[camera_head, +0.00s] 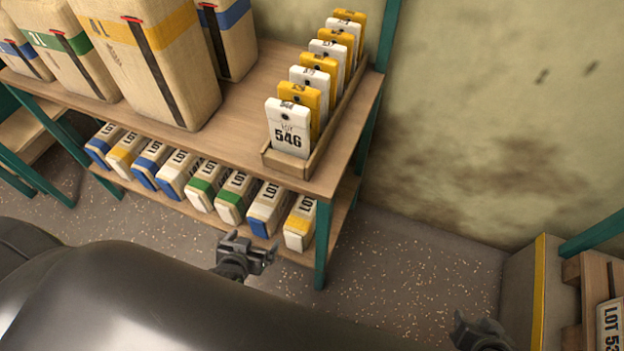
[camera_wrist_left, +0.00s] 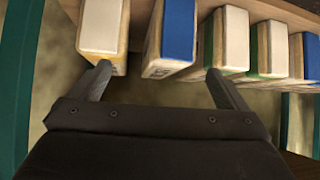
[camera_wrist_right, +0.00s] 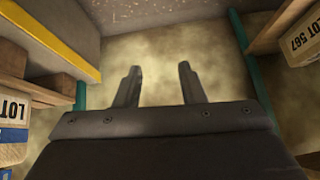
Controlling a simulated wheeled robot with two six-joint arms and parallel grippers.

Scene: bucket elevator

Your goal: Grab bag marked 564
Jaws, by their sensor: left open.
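Several small lot bags with blue, yellow or green ends lie in a row on the lower shelf (camera_head: 190,216); their numbers are too small or hidden to read, so I cannot tell which is 564. A blue bag (camera_head: 268,210) and a yellow bag (camera_head: 301,222) are at the row's right end. My left gripper (camera_head: 262,252) is open and empty in front of that end. In the left wrist view, its fingers (camera_wrist_left: 158,72) are spread near a yellow bag (camera_wrist_left: 101,28) and a blue bag (camera_wrist_left: 178,30). My right gripper (camera_head: 480,325) is open and empty, low at the right (camera_wrist_right: 160,72).
A green post (camera_head: 322,245) borders the lower shelf. At right, another shelf holds a lot bag (camera_head: 609,325). The speckled floor between is clear.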

